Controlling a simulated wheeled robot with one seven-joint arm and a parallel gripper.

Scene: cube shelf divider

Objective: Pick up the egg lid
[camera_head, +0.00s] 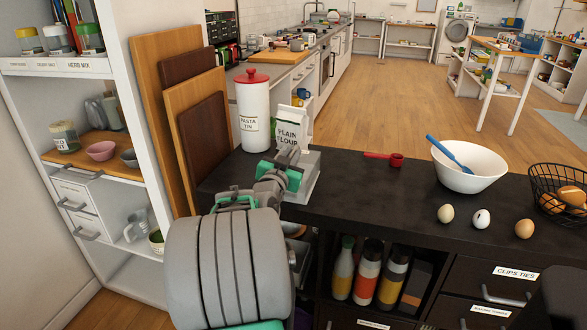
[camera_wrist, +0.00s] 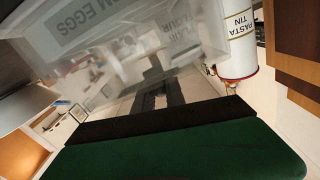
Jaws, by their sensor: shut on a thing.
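The egg lid (camera_wrist: 110,45) is a translucent plastic piece filling the upper part of the wrist view. A label on it ends in "M EGGS", partly cut off by the frame edge. The dark fingers of my gripper (camera_wrist: 160,95) show in the middle of that view, shut on the lid. In the head view my gripper (camera_head: 288,165) is over the left end of the dark counter. A pale grey, box-like shape (camera_head: 304,182) beside it appears to be the lid; my arm partly hides it.
A pasta tin (camera_head: 253,112) and a plain flour bag (camera_head: 293,124) stand close behind my gripper, with cutting boards (camera_head: 200,120) to the left. A white bowl (camera_head: 469,167), several eggs (camera_head: 481,218) and a wire basket (camera_head: 545,182) are at the right. The counter's middle is mostly clear.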

